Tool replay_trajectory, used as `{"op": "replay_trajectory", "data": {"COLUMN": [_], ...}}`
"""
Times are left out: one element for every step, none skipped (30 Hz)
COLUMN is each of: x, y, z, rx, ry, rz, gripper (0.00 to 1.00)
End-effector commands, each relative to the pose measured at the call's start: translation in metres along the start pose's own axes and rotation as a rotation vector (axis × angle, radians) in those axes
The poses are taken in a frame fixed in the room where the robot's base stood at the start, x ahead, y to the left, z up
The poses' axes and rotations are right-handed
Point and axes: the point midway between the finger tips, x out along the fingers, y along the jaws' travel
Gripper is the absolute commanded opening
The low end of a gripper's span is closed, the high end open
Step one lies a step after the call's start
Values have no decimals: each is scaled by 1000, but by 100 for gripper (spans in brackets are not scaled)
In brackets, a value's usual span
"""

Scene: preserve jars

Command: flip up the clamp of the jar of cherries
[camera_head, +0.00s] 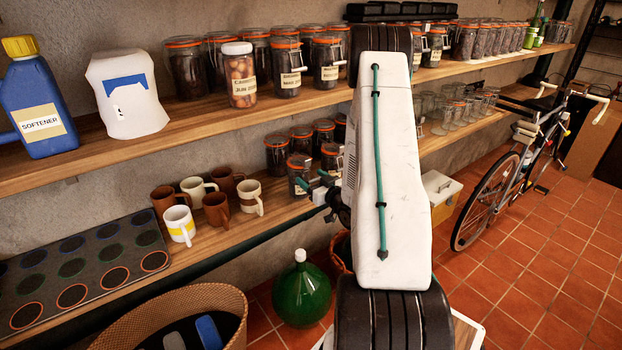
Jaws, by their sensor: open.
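My gripper (313,181) is open at the lower shelf, in front of a group of dark clamp jars. Its fingertips are close to a labelled dark jar (299,164); I cannot tell whether they touch it. My arm hides part of this group. On the upper shelf stands a jar of round reddish fruit (241,78) with a pale lid and a label. Beside it are labelled dark jars with wire clamps, one (286,68) and another (326,64). The labels are too small to read surely, so I cannot tell which jar holds cherries.
Several mugs (217,208) stand left of the gripper on the lower shelf (262,222). A softener bottle (38,100) and a white container (127,92) stand on the upper shelf. Empty glass jars (450,112) are to the right. A green demijohn (303,294) and bicycle (500,185) stand on the floor.

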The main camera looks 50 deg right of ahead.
Motion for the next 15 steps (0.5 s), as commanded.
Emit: {"op": "replay_trajectory", "data": {"x": [4,6,8,9,9,10,10,10,10,10,10,10,10,10,10], "y": [0,0,0,0,0,0,0,0,0,0,0,0,0,0,0], "z": [0,0,0,0,0,0,0,0,0,0,0,0,0,0,0], "rx": [-1,-1,-1,0,0,0,0,0,0,0,0,0,0,0,0], "ry": [1,1,1,0,0,0,0,0,-1,-1,-1,-1,0,-1,0], "rz": [-1,-1,0,0,1,1,1,1,1,1,1,1,1,1,1], "gripper": [67,67,67,67,67,67,67,67,67,67,67,62,53,45,34]}}
